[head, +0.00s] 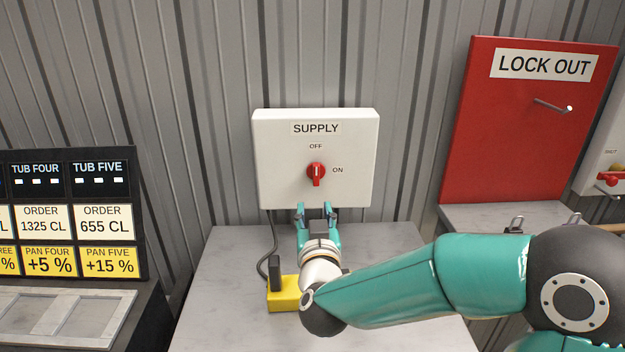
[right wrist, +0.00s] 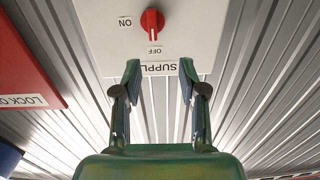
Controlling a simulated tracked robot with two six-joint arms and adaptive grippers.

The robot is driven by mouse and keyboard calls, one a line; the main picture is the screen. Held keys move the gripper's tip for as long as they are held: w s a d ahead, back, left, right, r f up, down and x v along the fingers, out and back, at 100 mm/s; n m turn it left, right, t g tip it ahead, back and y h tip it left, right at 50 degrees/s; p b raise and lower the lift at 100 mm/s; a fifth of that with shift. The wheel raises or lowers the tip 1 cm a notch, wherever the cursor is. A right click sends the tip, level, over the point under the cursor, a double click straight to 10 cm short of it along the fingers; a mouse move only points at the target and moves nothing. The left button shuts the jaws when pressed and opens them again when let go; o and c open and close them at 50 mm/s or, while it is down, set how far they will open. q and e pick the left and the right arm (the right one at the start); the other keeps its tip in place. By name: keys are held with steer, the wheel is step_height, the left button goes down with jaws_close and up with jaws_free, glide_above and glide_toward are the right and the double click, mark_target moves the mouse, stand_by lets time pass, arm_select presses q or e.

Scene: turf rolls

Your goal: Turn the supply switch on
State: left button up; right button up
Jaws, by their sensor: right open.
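The supply switch is a white box (head: 275,150) on the corrugated wall, with a red knob (head: 316,174) on its front. The knob's grip stands vertical, in line with the OFF label above it; ON is printed to its right. My right gripper (head: 316,210) is just below the knob in the head view, fingers apart and empty. In the right wrist view, which is upside down, the open fingers of my right gripper (right wrist: 160,72) point towards the box, and the red knob (right wrist: 152,24) is beyond the tips, apart from them. My left gripper is not in view.
A grey table (head: 225,270) stands under the box, with a yellow block (head: 283,302) bearing a black upright part and a cable. A red LOCK OUT board (head: 500,140) with a peg is at right. An order board (head: 70,170) and a tray (head: 60,315) are at left.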

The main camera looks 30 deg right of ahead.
mark_target(316, 175)
steer(key=p+x, duration=0.1)
steer(key=x, duration=0.4)
steer(key=p+x, duration=0.1)
steer(key=x, duration=0.4)
steer(key=d+p+x, duration=0.1)
steer(key=x, duration=0.4)
steer(key=shift+s+d+p, duration=0.15)
steer(key=shift+d+p, duration=0.05)
steer(key=shift+p, duration=0.15)
